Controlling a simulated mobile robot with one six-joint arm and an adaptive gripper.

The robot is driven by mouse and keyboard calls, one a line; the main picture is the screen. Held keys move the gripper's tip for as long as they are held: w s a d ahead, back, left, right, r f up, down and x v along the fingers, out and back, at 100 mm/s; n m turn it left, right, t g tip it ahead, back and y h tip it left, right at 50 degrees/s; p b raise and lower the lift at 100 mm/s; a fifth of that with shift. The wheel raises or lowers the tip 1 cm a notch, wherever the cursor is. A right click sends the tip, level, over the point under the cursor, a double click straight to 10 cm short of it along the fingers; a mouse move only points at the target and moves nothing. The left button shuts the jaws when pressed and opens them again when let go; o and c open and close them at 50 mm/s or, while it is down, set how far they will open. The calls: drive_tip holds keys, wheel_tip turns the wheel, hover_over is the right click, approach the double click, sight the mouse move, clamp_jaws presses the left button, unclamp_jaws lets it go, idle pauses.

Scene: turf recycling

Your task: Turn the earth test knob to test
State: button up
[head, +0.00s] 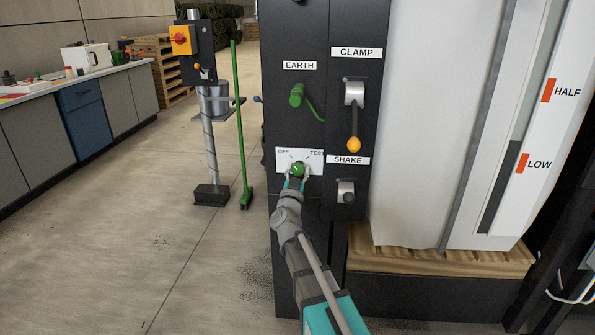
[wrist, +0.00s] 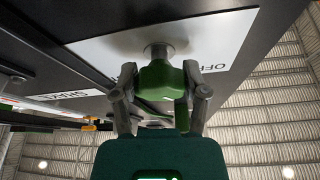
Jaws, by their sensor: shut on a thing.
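The earth test knob (head: 298,170) is green and sits on a white plate (head: 314,158) marked OFF on the left and TEST on the right, on a black panel. My gripper (head: 297,174) is at the knob, with a finger on each side. In the wrist view the green knob (wrist: 160,81) is between the two fingers of my gripper (wrist: 160,92), which is shut on it. The plate (wrist: 215,42) shows behind it with the OFF lettering; TEST is not readable there. The knob's pointer direction is hard to tell.
Above the plate is a green EARTH clamp with a cable (head: 297,95). To the right are the CLAMP lever (head: 354,120) and the SHAKE switch (head: 346,191). A green-handled broom (head: 241,130) and a post with a red switch (head: 181,40) stand left; open floor lies there.

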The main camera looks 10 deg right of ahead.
drive_tip(key=m+g+h, duration=0.1)
drive_tip(key=m, duration=0.1)
drive_tip(key=m+h+p, duration=0.1)
drive_tip(key=m, duration=0.2)
drive_tip(key=shift+w+a+r+g, duration=0.15)
drive_tip(key=shift+g, duration=0.25)
drive_tip(key=m, duration=0.2)
drive_tip(key=m+g+h+p, duration=0.1)
drive_tip(key=m, duration=0.2)
drive_tip(key=shift+r+g, duration=0.1)
drive_tip(key=shift+g, duration=0.2)
drive_tip(key=m+g+p, duration=0.1)
drive_tip(key=m, duration=0.1)
drive_tip(key=m+g+h+p, duration=0.1)
drive_tip(key=m+p, duration=0.1)
drive_tip(key=m, duration=0.1)
drive_tip(key=shift+r, duration=0.1)
drive_tip(key=shift+m+g+p, duration=0.6)
drive_tip(key=shift+m+p, duration=0.15)
drive_tip(key=shift+m, duration=0.85)
drive_tip(key=shift+y, duration=0.3)
drive_tip(key=o, duration=1.1)
drive_tip(key=shift+f, duration=0.2)
drive_tip(key=shift+o, duration=0.2)
